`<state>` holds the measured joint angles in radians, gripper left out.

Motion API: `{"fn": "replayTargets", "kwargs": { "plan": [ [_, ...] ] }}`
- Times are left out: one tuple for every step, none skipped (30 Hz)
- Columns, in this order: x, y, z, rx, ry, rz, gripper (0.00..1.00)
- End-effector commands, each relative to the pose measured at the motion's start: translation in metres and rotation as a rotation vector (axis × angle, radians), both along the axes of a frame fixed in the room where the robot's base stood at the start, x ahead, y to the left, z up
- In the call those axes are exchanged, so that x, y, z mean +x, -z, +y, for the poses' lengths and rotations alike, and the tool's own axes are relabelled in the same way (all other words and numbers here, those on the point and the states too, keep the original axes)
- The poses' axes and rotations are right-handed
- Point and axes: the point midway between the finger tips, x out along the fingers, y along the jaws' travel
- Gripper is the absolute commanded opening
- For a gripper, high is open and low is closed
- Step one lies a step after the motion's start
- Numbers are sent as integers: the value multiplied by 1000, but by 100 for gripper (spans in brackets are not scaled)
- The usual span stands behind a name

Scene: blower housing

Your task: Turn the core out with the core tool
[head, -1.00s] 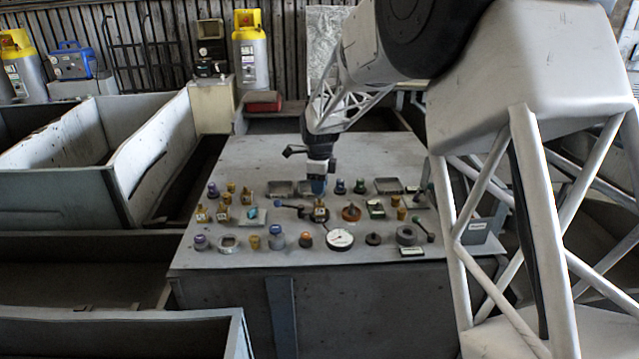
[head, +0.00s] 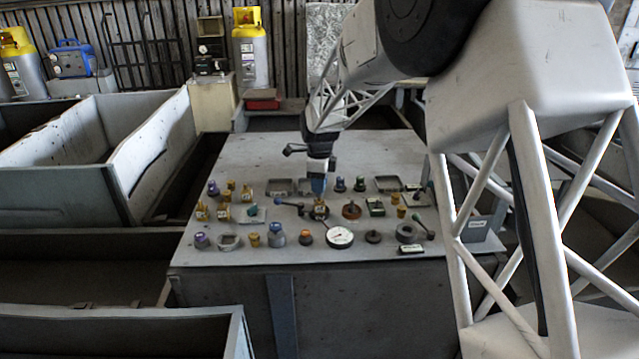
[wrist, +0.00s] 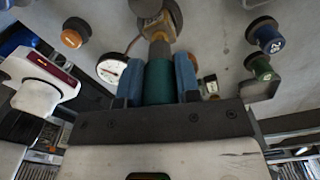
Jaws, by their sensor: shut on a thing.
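My gripper (wrist: 158,82) is shut on the core tool (wrist: 160,84), which shows in the wrist view as a teal-green cylinder between the blue fingers. A short brass-coloured shaft (wrist: 159,47) leads from its far end to a rounded brown-grey part (wrist: 150,8) at the top edge; whether they are joined I cannot tell. In the head view my gripper (head: 318,186) points down over the middle of the table. A small brass fitting with a pale tag (head: 319,209) stands just below the fingertips. The core itself is not visible.
The table (head: 240,160) is crowded near its front. A white dial gauge (head: 340,237), an orange-topped cap (head: 306,238), a grey ring (head: 408,233) and several brass fittings stand around. Shallow trays (head: 388,184) lie behind. The table's back part is clear.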

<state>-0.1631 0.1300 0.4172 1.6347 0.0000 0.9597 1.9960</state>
Motion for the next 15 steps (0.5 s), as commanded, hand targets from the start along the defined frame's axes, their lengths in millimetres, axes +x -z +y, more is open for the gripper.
{"fn": "replayTargets", "kwargs": {
  "plan": [
    [0,0,0,0,0,0,6],
    [0,0,0,0,0,0,6],
    [0,1,0,0,0,0,6],
    [0,1,0,0,0,0,6],
    [0,1,0,0,0,0,6],
    [0,2,0,0,0,0,6],
    [0,2,0,0,0,0,6],
    [0,2,0,0,0,0,6],
    [0,3,0,0,0,0,6],
    [0,3,0,0,0,0,6],
    [0,4,0,0,0,0,6],
    [0,4,0,0,0,0,6],
    [0,5,0,0,0,0,6],
    [0,5,0,0,0,0,6],
    [0,6,0,0,0,0,6]
  ]
}}
